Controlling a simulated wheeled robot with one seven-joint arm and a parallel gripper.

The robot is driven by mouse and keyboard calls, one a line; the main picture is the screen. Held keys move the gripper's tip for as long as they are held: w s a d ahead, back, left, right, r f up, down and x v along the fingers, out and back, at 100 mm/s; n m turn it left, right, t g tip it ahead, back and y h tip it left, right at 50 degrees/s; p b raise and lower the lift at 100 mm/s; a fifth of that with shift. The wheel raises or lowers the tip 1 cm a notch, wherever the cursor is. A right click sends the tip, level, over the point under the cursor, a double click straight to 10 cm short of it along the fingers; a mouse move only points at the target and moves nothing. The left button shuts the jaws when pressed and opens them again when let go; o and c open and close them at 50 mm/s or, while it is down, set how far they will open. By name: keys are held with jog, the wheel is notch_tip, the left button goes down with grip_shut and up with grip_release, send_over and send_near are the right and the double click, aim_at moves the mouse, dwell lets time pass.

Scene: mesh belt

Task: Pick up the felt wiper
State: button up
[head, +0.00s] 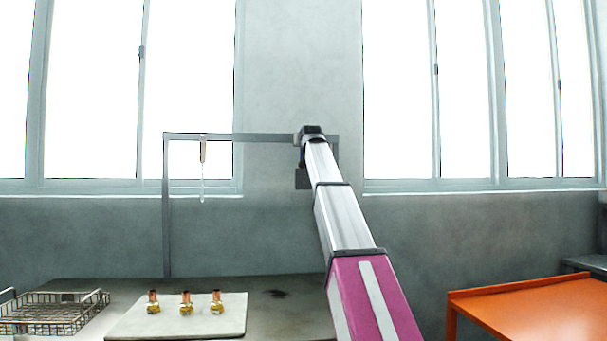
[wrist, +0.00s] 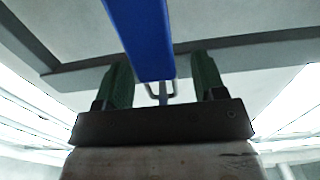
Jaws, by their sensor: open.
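A long blue bar, which looks like the handle of the felt wiper (wrist: 140,35), runs down from the top of the wrist view, between my fingers. A small metal loop (wrist: 150,94) shows at its lower end. My gripper (wrist: 163,82) is open, one green finger on each side of the bar, with gaps visible. In the head view my gripper (head: 311,131) is up at the rail, at the far end of my arm. A dark grey flat piece (head: 303,178) hangs just under it, perhaps the wiper's pad; my arm partly hides it.
A grey rail frame (head: 167,210) stands on the bench (head: 285,318). A brown-handled tool (head: 203,152) hangs from it at left. Several brass fittings, including one (head: 186,308), stand on a pale board (head: 235,318). A wire basket (head: 50,325) is at left, an orange table (head: 540,312) at right.

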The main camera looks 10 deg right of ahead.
jog(key=c, duration=1)
jog(key=shift+r, duration=0.15)
